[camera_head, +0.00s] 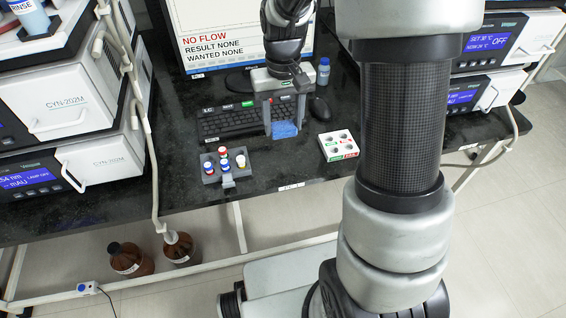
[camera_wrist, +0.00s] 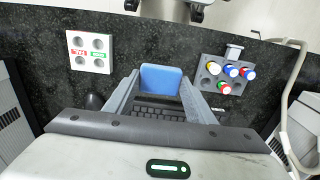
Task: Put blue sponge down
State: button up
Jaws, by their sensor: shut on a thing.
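The blue sponge (camera_head: 285,130) is between the two fingers of my gripper (camera_head: 285,118), which is shut on it. In the wrist view the sponge (camera_wrist: 161,79) shows as a blue rectangle between the fingertips (camera_wrist: 160,85). In the head view it appears over the front right part of the keyboard and the dark bench. I cannot tell whether its underside touches the bench.
A grey rack (camera_head: 210,178) with colored-cap vials stands left of the sponge. A white holder (camera_head: 325,150) with round holes is to the right. Dark bench between rack and holder is clear.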

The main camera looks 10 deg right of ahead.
aim_at(283, 158)
notch_tip(283, 158, down, 10)
jog(key=shift+r+b, duration=0.2)
jog(key=shift+b, duration=0.85)
jog(key=shift+f, duration=0.15)
jog(key=o, duration=1.1)
